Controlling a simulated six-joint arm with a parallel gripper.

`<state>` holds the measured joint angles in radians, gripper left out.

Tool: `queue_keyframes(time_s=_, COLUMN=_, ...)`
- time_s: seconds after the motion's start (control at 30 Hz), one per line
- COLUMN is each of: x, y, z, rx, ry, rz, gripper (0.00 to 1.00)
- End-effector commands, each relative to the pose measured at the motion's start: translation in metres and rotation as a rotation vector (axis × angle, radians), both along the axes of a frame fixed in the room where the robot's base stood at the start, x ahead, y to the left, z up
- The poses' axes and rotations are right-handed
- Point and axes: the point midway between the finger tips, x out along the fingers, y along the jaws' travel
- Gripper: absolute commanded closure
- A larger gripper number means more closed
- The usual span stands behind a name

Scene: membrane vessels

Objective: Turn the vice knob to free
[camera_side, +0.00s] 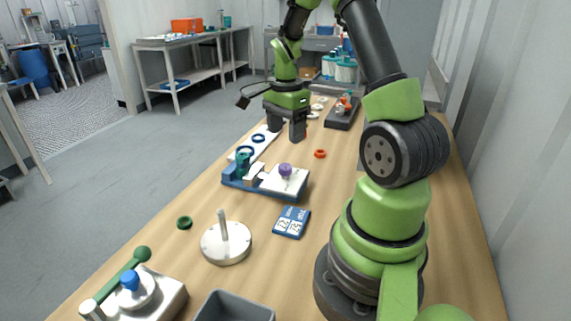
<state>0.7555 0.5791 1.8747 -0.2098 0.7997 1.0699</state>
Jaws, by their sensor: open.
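A blue-based fixture (232,182) that looks like a vice sits in the middle of the table. It has a teal upright part (243,163) at its left end and a white block with a purple knob (285,170) on its right. Which of these is the vice knob, and how it is turned, I cannot tell. My gripper (286,126) points down beyond the fixture, its dark fingers apart with nothing seen between them. It looks clear of the fixture.
A metal block with a blue knob (130,280) and a green lever (125,272) stands front left. A white disc with a post (226,244), a blue timer (292,221), a grey bin (235,308) and green (184,222) and orange (320,153) rings lie around.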

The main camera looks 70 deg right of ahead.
Motion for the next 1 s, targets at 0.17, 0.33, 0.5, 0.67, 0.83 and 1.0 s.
queue_keyframes(time_s=0.17, x=-0.001, y=0.001, z=-0.028, rx=0.006, ry=0.005, rz=0.002, gripper=0.39)
queue_keyframes(time_s=0.33, x=-0.001, y=0.002, z=-0.061, rx=0.004, ry=0.004, rz=0.003, gripper=0.39)
queue_keyframes(time_s=0.5, x=0.0, y=0.001, z=-0.084, rx=0.003, ry=0.003, rz=0.004, gripper=0.39)
queue_keyframes(time_s=0.67, x=0.0, y=0.001, z=-0.093, rx=0.001, ry=0.0, rz=0.003, gripper=0.39)
queue_keyframes(time_s=0.83, x=0.0, y=0.001, z=-0.093, rx=0.0, ry=0.0, rz=0.003, gripper=0.39)
queue_keyframes(time_s=1.0, x=0.0, y=0.001, z=-0.093, rx=0.0, ry=0.0, rz=0.004, gripper=0.57)
